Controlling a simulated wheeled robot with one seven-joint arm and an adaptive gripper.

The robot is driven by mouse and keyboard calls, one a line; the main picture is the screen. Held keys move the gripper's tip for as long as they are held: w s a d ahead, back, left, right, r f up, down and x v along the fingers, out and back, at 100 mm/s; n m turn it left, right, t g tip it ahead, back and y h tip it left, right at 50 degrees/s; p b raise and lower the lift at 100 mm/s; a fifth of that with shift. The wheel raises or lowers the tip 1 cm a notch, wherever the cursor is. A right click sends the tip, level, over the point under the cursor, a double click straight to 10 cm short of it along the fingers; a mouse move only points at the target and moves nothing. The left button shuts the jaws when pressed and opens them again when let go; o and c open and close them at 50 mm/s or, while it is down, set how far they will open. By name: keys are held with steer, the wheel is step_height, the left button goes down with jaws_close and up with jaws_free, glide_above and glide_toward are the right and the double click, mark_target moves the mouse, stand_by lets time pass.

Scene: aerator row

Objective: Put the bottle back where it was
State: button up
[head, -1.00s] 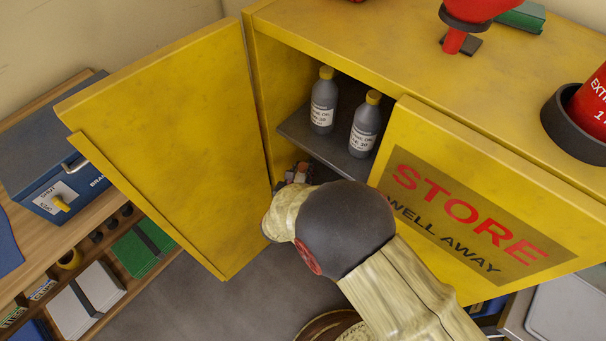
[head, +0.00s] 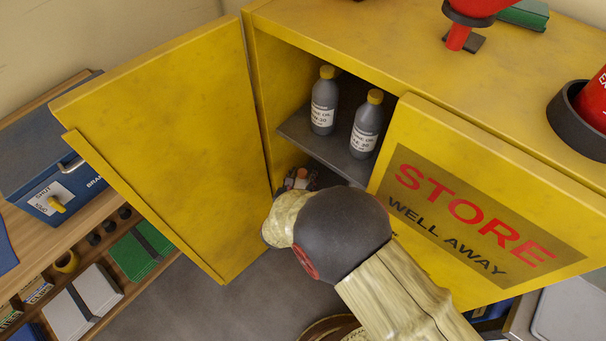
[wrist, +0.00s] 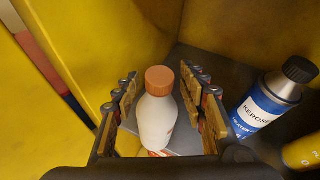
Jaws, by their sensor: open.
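A white bottle with an orange cap (wrist: 158,120) stands upright inside the yellow cabinet (head: 360,60), below the shelf. In the wrist view my gripper (wrist: 163,92) is open, with one finger on each side of this bottle. I cannot tell whether either finger touches it. In the head view my gripper (head: 299,181) reaches into the lower part of the cabinet, and the orange cap shows between its fingers. My arm hides most of the lower compartment there.
A kerosene bottle (wrist: 268,102) with a black cap stands close to the right finger. Two grey bottles with yellow caps, left (head: 323,103) and right (head: 366,125), stand on the shelf above. The left door (head: 165,145) is open; the right door (head: 480,215) partly covers the front.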

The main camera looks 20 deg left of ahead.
steer(key=shift+r, duration=0.1)
steer(key=shift+s+r, duration=0.15)
steer(key=shift+s, duration=0.1)
steer(key=p+v, duration=0.4)
steer(key=v, duration=0.7)
steer(key=shift+s, duration=0.2)
steer(key=shift+d, duration=0.1)
